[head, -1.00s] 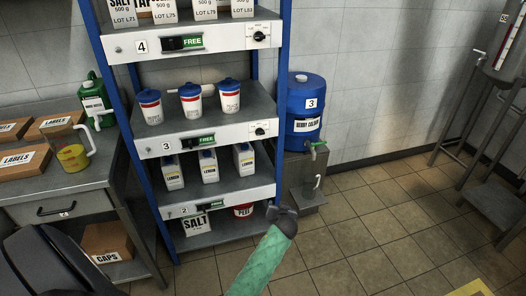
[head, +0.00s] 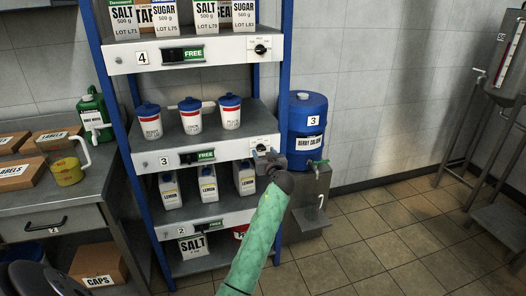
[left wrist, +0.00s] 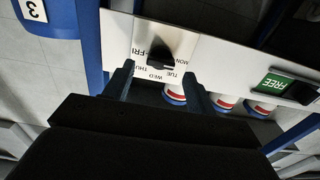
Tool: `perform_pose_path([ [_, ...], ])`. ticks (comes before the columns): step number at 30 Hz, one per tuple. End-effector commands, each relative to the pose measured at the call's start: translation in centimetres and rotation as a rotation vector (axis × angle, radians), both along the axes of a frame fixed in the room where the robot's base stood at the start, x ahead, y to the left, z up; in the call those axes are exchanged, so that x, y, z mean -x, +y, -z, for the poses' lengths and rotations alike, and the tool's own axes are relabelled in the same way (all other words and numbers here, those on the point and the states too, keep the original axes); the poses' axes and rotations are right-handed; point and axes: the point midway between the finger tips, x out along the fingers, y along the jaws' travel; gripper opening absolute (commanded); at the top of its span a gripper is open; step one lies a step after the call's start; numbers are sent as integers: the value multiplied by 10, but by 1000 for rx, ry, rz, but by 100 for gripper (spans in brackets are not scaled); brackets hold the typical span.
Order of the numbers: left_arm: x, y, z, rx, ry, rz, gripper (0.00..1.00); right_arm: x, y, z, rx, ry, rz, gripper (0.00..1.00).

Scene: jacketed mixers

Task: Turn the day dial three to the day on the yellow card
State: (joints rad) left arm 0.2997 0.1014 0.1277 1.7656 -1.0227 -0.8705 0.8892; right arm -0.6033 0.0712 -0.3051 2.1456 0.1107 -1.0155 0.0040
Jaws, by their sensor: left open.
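Day dial three is a black knob on the white front panel of shelf 3 (head: 225,152); in the head view my gripper partly covers it. In the left wrist view the dial (left wrist: 160,55) shows upside down, with day names MON, TUE, WED, THU and FRI around it. I cannot tell for certain which day it points to. My left gripper (head: 268,158) is in front of the panel's right end. Its two fingers (left wrist: 158,71) are open, one on each side of the dial and apart from each other. No yellow card is in view. My right gripper is not in view.
A green FREE sign (head: 197,156) is on the same panel. Cups with blue lids (head: 191,119) stand on shelf 3, lemon bottles (head: 208,185) below. A blue drum (head: 306,117) stands close to the right of the rack. The floor (head: 390,235) further right is clear.

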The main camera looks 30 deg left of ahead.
Motion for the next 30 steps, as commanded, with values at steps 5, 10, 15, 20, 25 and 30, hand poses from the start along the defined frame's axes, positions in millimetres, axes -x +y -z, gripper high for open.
perform_pose_path([
  [5,-11,12,0,-1,2,1,56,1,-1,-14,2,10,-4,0],
  [10,-14,16,0,1,1,1,56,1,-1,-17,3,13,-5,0],
  [15,-14,16,1,1,1,1,56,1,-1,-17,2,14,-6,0],
  [20,-14,16,1,0,1,1,31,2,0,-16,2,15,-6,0],
  [25,-14,16,1,0,1,1,12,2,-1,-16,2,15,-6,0],
  [30,-14,16,1,-9,13,0,12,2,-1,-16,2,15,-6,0],
])
